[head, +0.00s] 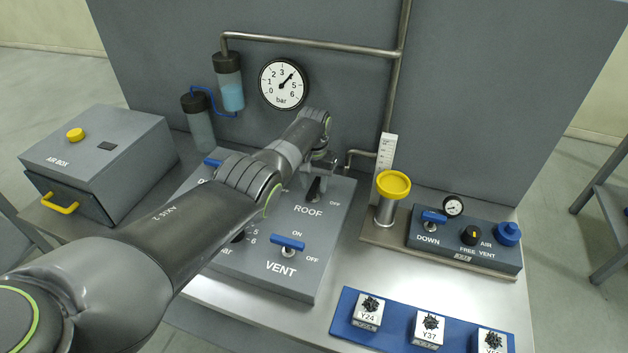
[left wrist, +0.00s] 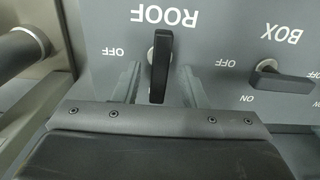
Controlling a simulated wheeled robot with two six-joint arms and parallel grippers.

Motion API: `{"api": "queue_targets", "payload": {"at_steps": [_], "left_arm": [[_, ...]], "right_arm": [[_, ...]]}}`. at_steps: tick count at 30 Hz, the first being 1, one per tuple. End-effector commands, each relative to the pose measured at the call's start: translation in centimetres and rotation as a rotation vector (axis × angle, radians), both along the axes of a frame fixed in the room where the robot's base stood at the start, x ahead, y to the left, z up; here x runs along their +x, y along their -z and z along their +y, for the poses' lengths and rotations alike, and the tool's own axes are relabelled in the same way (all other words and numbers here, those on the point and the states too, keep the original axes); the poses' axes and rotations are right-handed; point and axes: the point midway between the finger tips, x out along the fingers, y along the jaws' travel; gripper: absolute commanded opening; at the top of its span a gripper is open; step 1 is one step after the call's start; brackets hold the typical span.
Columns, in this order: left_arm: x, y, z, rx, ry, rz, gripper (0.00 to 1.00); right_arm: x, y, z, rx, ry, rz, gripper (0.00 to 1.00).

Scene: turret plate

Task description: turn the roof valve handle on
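The roof valve handle (left wrist: 160,66) is a black lever on the grey valve panel, beside the ROOF label (left wrist: 162,18). In the left wrist view it points straight away from that label, toward my gripper's base. An OFF mark is beside its pivot; no ON mark for it shows. My left gripper (left wrist: 160,88) is open, one finger on each side of the lever, with visible gaps. In the head view the gripper (head: 318,168) is over the lever (head: 316,188) and partly hides it. My right gripper is not in view.
The panel also has a blue VENT handle (head: 288,244) and a BOX handle (left wrist: 283,80) lying crosswise. A pressure gauge (head: 283,84) is on the back wall. A yellow-topped post (head: 393,186) and the DOWN/VENT box (head: 465,242) stand to the right. A blue tray (head: 345,300) holds labelled blocks in front.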

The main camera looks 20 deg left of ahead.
Motion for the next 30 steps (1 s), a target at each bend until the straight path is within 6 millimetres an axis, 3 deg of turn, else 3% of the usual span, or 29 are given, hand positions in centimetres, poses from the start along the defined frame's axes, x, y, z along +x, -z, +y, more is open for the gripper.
{"api": "queue_targets", "payload": {"at_steps": [5,14,30], "left_arm": [[0.0,-0.6,0.0,0.0,0.0,0.0,0.38],[0.1,-4.8,0.0,-0.001,0.001,-0.004,0.38],[0.1,-15.6,0.0,0.0,-0.001,-0.004,0.38]], "right_arm": [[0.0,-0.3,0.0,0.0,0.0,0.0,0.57],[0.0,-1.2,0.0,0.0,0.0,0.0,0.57],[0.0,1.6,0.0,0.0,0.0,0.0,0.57]]}}
